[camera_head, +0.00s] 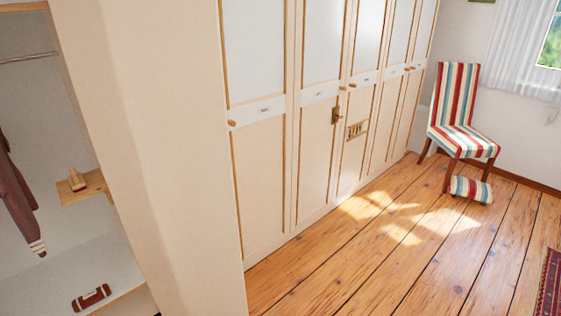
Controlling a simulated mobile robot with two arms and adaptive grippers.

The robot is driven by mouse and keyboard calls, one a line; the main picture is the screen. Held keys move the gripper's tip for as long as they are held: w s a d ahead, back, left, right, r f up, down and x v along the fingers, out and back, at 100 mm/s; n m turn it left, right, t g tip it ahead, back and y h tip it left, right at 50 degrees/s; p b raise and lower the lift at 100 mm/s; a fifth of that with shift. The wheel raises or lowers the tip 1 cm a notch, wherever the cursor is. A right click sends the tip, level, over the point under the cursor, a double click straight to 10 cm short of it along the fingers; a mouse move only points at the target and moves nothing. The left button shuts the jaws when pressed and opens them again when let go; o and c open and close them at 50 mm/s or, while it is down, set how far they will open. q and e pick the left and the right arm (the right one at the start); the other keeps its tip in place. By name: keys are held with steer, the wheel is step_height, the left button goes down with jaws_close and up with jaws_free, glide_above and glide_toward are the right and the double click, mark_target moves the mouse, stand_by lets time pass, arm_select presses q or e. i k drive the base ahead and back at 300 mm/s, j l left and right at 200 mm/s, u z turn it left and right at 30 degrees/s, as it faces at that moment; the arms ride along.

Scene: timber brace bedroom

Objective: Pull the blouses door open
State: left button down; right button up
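A row of tall cream wardrobe doors with wooden trim runs from the middle towards the back right. The nearest door (259,175) has a small wooden knob (232,123) at its left edge and a label (265,109) on its middle rail. Further doors follow. These doors look shut. The lettering is too small to read, so I cannot tell which is the blouses door. Neither gripper is in view.
A tall cream panel (150,150) stands close at left. Beyond it, an open compartment holds a rail (28,57), a dark garment (18,195), a small shelf (84,189) and a red-brown object (91,297). A striped chair (461,110) and footstool (471,189) stand right. The plank floor (370,270) is clear.

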mark_target(146, 76)
steer(key=i+l+z, duration=0.15)
steer(key=i+z, duration=0.95)
steer(key=i+u, duration=0.15)
steer(key=i, duration=0.35)
steer(key=i+l+u, duration=0.15)
steer(key=i, duration=0.3)
steer(key=i+u, duration=0.25)
steer(key=u, duration=0.2)
steer(key=i+l+u, duration=0.2)
steer(key=u, duration=0.2)
steer(key=i+l+u, duration=0.2)
steer(key=u, duration=0.25)
steer(key=i+l+u, duration=0.2)
steer(key=u, duration=0.25)
steer(key=l, duration=0.1)
